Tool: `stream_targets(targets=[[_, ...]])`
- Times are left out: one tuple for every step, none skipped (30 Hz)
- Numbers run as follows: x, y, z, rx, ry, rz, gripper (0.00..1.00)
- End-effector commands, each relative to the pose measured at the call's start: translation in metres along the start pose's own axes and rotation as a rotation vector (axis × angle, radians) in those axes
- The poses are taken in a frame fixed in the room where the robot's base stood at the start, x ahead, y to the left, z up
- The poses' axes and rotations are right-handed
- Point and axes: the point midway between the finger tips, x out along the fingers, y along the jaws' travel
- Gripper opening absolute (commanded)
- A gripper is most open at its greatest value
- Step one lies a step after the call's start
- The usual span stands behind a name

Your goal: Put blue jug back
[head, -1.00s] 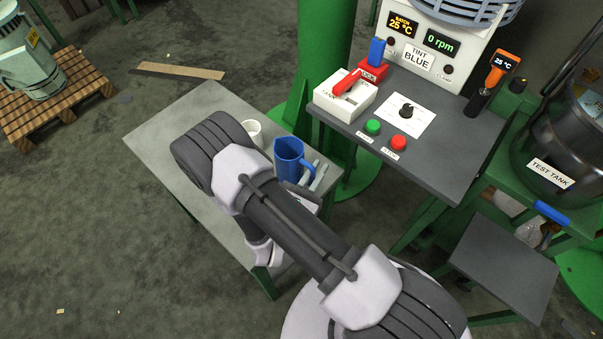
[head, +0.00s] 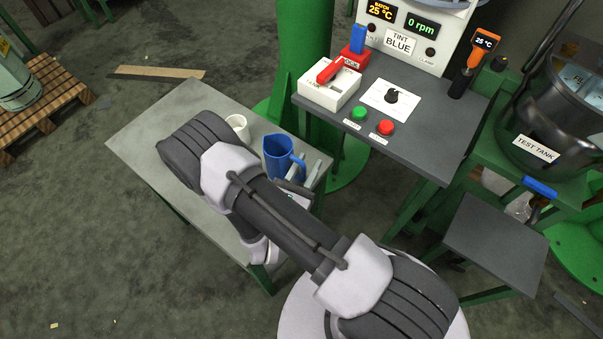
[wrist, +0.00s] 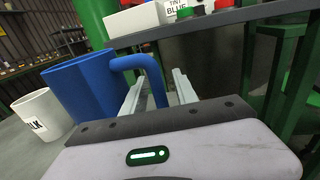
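The blue jug (head: 278,158) stands upright on the grey side table (head: 150,130), near its right edge. In the wrist view the jug (wrist: 80,95) is at the left, with its handle (wrist: 152,72) reaching right. My gripper (wrist: 160,88) is open, one finger on each side of the handle's upright part, the left one in the handle's loop. Gaps show between handle and fingers; I cannot tell whether they touch lower down. In the head view my arm hides much of the gripper and table.
A white cup (head: 238,127) stands just left of the jug, its label partly cut off in the wrist view (wrist: 42,113). The control bench (head: 420,125) with buttons and a white switch box (head: 330,90) lies beyond, to the right. A green column (head: 303,60) rises behind the table.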

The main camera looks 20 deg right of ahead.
Motion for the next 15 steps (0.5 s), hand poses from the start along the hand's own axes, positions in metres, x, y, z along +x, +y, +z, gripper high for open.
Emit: stream_targets(targets=[[-0.008, 0.002, 0.001, -0.003, 0.001, 0.006, 0.35], [-0.013, 0.002, 0.002, -0.003, 0.001, 0.008, 0.35], [-0.022, 0.002, 0.002, -0.003, 0.001, 0.009, 0.35], [-0.029, 0.002, 0.003, -0.003, 0.000, 0.010, 0.35], [-0.037, 0.002, 0.002, -0.002, 0.000, 0.010, 0.35], [-0.047, 0.002, 0.002, -0.003, 0.000, 0.010, 0.35], [-0.054, 0.002, 0.002, -0.002, 0.001, 0.011, 0.35], [-0.062, 0.002, 0.003, -0.002, 0.000, 0.011, 0.35], [-0.072, 0.002, 0.003, -0.003, 0.000, 0.010, 0.35], [-0.079, 0.002, 0.003, -0.002, -0.001, 0.010, 0.35], [-0.086, 0.002, 0.002, -0.002, 0.000, 0.009, 0.35], [-0.094, 0.001, 0.002, -0.001, 0.000, 0.009, 0.35], [-0.099, 0.002, 0.002, -0.001, 0.000, 0.008, 0.35], [-0.104, 0.001, 0.002, -0.001, 0.000, 0.007, 0.35], [-0.109, 0.001, 0.001, -0.001, -0.001, 0.006, 0.35]])
